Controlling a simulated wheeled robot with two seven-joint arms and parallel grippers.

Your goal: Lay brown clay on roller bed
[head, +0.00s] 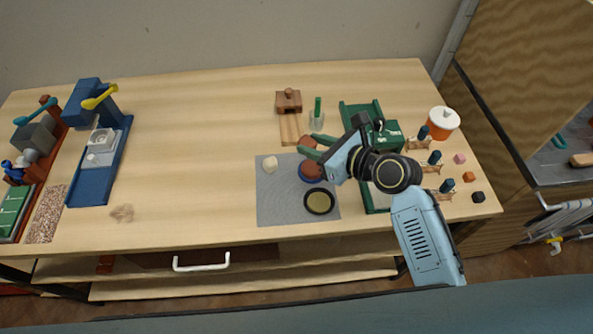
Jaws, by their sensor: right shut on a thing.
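My right gripper (314,147) is shut on a small lump of brown clay (307,142), which shows between its greenish fingertips. It is above the far right part of the grey mat, near the lower end of a wooden board. A long green bed-like machine (359,107) stands to the right, partly hidden behind my right arm; I take it for the roller bed. A blue dish with a reddish-brown top (311,171) is on the mat just below the gripper. My left gripper is not in view.
On the grey mat (276,205) are a pale lump (269,164) and a black dish (319,202). An orange pot (442,122) is at right. The table's left middle is mostly clear.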

